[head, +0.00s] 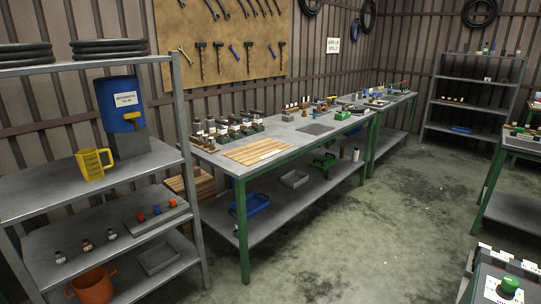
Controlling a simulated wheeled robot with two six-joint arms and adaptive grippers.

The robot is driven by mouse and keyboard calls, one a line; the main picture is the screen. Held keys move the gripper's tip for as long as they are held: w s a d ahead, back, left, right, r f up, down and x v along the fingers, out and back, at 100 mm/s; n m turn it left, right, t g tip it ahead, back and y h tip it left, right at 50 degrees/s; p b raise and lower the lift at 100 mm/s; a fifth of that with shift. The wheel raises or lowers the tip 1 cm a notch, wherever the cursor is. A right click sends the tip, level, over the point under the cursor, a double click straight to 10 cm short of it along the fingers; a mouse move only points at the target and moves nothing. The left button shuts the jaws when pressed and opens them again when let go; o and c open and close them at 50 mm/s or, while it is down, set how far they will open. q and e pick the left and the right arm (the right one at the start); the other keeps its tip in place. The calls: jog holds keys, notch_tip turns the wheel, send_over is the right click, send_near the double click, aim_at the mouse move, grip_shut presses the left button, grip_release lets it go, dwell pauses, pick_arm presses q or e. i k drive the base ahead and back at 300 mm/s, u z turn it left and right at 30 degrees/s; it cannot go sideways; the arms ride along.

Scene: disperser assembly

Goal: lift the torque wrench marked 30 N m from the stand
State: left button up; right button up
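A workbench (300,147) with a grey top and green legs runs along the back wall. Near its left end stands a row of dark holders (228,133) with several small upright items and white labels. The labels are too small to read. I cannot tell whether this row is the stand, and I cannot pick out the torque wrench marked 30 N m. Neither of my grippers is in view.
A grey shelf rack (130,165) stands close at the left, with a yellow jug (92,164) and a blue container (120,103). A wooden slatted board (257,151) lies on the bench. A green button box (508,288) is at the lower right. The middle floor is clear.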

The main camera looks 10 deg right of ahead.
aim_at(235, 127)
jog(key=i, duration=2.1)
jog(key=z, duration=2.05)
jog(key=i, duration=3.75)
jog(key=u, duration=3.5)
jog(key=k, duration=0.45)
jog(key=z, duration=1.15)
